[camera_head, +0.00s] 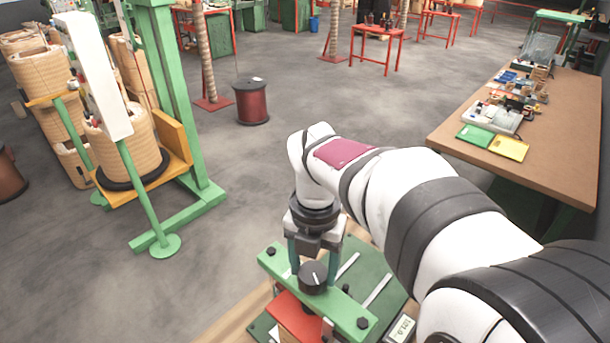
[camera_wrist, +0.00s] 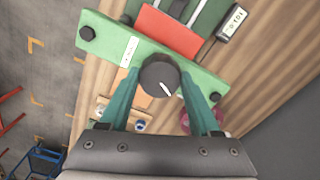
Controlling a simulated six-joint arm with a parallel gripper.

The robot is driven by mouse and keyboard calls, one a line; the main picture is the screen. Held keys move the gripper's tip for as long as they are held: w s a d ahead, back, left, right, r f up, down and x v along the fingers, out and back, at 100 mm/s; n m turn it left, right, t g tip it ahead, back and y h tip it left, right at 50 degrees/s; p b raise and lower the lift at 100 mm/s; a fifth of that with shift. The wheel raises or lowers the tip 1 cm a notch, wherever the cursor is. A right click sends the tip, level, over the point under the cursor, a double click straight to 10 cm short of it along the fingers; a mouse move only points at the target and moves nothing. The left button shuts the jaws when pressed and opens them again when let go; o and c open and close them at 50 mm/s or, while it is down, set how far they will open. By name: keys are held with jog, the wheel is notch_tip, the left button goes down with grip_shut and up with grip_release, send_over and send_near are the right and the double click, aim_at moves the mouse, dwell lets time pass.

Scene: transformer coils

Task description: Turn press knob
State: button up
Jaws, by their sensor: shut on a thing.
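The press knob (camera_head: 313,277) is a round black knob with a white pointer line, on the green crossbar (camera_head: 343,312) of a small press. In the wrist view the knob (camera_wrist: 160,76) sits between the tips of my gripper's two teal fingers, and its white line points to the lower right. My gripper (camera_head: 312,262) reaches down over the crossbar from above; in the wrist view its fingers (camera_wrist: 160,88) flank the knob and are shut on it. The far finger's contact is partly hidden in the head view.
A red block (camera_wrist: 168,32) lies under the crossbar beside a small display (camera_wrist: 232,23). Black bolts (camera_wrist: 87,34) stand at the crossbar's ends. A brown workbench (camera_head: 570,125) with parts is at the right. A green stand with coils (camera_head: 128,145) is at the left.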

jog(key=shift+n, duration=0.5)
jog(key=o, duration=1.4)
